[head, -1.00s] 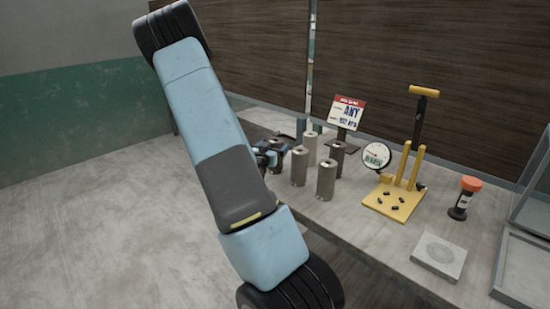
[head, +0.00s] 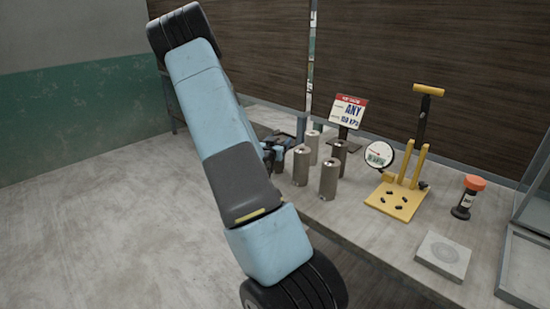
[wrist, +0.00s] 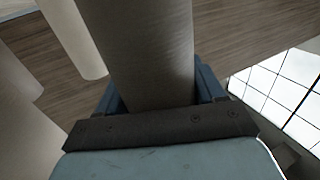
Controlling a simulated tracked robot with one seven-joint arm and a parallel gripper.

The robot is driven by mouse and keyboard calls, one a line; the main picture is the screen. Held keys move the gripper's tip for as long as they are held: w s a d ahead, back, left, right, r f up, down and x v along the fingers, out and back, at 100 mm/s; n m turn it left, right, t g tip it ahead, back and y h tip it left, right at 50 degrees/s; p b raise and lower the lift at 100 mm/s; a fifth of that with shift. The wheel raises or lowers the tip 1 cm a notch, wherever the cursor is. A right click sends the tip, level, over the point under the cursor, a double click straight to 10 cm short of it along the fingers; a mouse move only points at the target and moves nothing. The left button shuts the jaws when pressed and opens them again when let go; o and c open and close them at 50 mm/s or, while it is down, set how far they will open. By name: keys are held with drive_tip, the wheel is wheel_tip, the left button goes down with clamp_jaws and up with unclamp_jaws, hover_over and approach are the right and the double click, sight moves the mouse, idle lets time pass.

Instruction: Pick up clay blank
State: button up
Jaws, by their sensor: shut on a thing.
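Several grey-brown clay cylinders with a small hole in the top stand upright on the bench, among them a near one (head: 328,180), a left one (head: 301,166), a back one (head: 312,147) and a darker one (head: 339,152). My gripper (head: 270,155) is to the left of them, partly hidden behind my arm. In the wrist view my gripper (wrist: 158,92) has its blue fingers on both sides of a clay blank (wrist: 145,45), shut on it. That blank is hardly visible in the head view, so its height above the bench cannot be told. Other cylinders (wrist: 75,38) stand beside it.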

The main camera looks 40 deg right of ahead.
clamp_jaws()
drive_tip(key=shift+r, duration=0.15)
idle(0.4)
